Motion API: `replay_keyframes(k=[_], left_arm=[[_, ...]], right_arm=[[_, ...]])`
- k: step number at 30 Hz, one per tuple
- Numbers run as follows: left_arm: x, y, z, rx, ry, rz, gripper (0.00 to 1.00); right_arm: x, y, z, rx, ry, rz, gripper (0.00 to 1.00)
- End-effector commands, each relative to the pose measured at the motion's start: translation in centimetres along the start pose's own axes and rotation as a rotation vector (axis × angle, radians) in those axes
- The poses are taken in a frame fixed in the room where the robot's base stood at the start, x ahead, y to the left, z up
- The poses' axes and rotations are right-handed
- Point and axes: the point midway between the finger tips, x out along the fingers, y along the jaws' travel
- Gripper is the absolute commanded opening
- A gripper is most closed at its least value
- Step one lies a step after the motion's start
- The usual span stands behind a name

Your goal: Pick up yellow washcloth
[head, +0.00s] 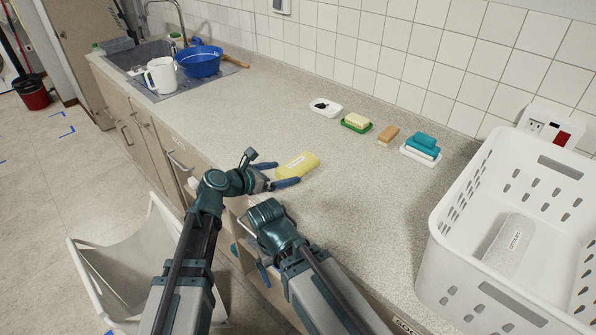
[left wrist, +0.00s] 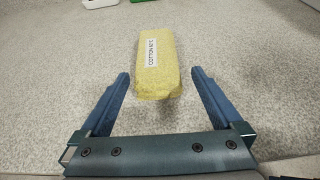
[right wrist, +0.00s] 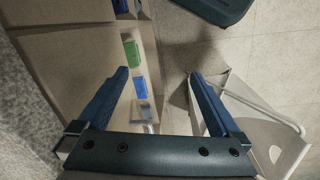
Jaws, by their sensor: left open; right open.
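The yellow washcloth (head: 298,165) is a folded block with a white label, lying on the speckled counter. In the left wrist view the washcloth (left wrist: 157,65) lies just ahead of my fingertips, roughly centred between them, its near end about level with the tips. My left gripper (head: 277,169) is open and empty, low over the counter; it also shows in the left wrist view (left wrist: 160,80). My right gripper (right wrist: 160,82) is open and empty, pointing down past the counter's front edge; its fingers are mostly hidden in the head view.
A white basket (head: 450,225) holding a grey folded cloth (head: 509,242) stands at the right. Several soap dishes, including a green one (head: 356,124), line the wall. A sink with a blue basin (head: 200,62) is at the far left. A white folding frame (head: 135,260) stands on the floor.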

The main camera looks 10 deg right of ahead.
Motion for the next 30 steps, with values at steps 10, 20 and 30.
replay_keyframes(k=[10, 20, 30], left_arm=[[1.6, 0.3, 0.1, 0.001, 0.000, 0.000, 1.00], [5.4, 0.4, 0.3, 0.000, 0.000, 0.000, 1.00], [5.2, 0.4, 0.3, 0.000, 0.000, 0.001, 0.69]], right_arm=[[0.5, -0.1, 0.0, 0.000, 0.000, 0.000, 1.00], [1.8, -0.2, -0.1, 0.000, 0.000, 0.000, 1.00], [1.7, -0.2, -0.1, 0.000, 0.000, 0.000, 1.00]])
